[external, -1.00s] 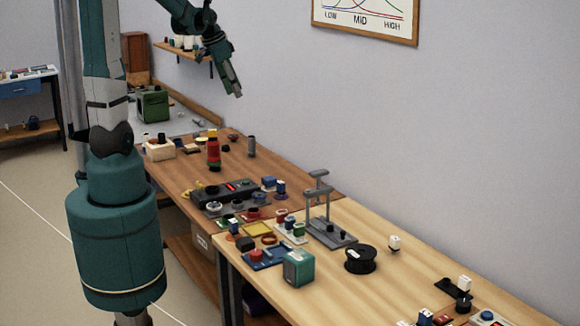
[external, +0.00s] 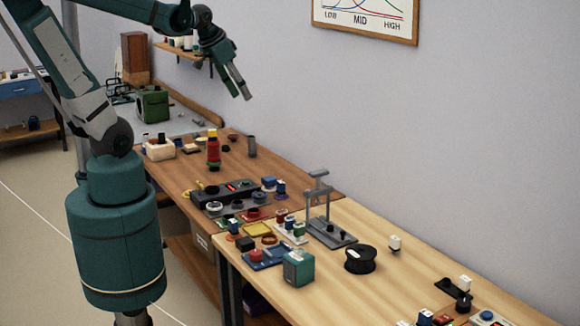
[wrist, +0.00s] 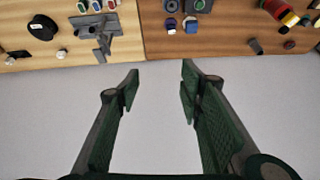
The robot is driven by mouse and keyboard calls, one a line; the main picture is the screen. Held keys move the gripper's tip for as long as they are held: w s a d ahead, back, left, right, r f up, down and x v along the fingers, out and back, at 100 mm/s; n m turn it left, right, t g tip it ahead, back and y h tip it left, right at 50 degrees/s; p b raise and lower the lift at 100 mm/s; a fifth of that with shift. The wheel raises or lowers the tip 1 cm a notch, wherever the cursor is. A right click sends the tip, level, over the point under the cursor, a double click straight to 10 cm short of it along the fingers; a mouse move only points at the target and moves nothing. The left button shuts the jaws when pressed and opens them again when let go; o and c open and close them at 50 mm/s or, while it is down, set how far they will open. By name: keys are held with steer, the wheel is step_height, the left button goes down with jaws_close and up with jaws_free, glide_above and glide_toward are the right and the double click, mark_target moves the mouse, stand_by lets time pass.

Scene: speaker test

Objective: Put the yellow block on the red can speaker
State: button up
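A red can-shaped object (external: 213,151) stands upright on the brown bench in the external view, with a green part at its foot. A yellow piece (external: 212,133) shows at its top; I cannot tell whether it is a separate block. A red and yellow object also shows at the upper right of the wrist view (wrist: 290,18). My gripper (external: 245,96) is high above the bench, to the right of the red can in the picture and far from touching it. In the wrist view my gripper (wrist: 160,84) is open, with nothing between its fingers.
A grey stand (external: 320,215), a black spool (external: 360,259) and a teal box (external: 298,268) stand on the lighter bench. Yellow trays (external: 258,228) and several small parts crowd the bench middle. A grey cylinder (external: 252,146) stands near the wall.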

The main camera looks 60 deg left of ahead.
steer(key=s+d+t, duration=0.1)
steer(key=s+d, duration=0.5)
steer(key=d, duration=0.2)
steer(key=shift+s+f+n, duration=0.25)
steer(key=shift+f+n, duration=0.1)
steer(key=shift+n, duration=0.05)
